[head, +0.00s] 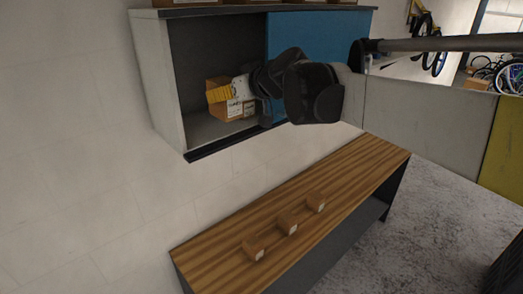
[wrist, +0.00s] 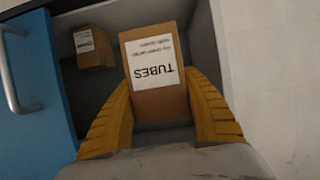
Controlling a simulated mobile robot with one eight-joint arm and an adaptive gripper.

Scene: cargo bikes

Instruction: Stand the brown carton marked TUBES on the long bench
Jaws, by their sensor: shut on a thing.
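The brown carton marked TUBES (wrist: 154,97) sits between the two yellow fingers of my gripper (wrist: 160,110) in the wrist view, its white label facing the camera and reading upside down. My gripper is shut on it. In the head view the carton (head: 222,108) is inside the open left part of the wall cabinet, partly hidden by my gripper (head: 220,93). I cannot tell whether it touches the cabinet floor. The long bench (head: 335,165) with a striped wooden top stands below the cabinet.
A second, smaller brown carton (wrist: 93,47) with a white label stands in the cabinet beside the held one. The blue cabinet door (head: 315,40) covers the right part. Three small brown boxes, one of them here (head: 253,248), stand in a row on the bench, with bare wood around them.

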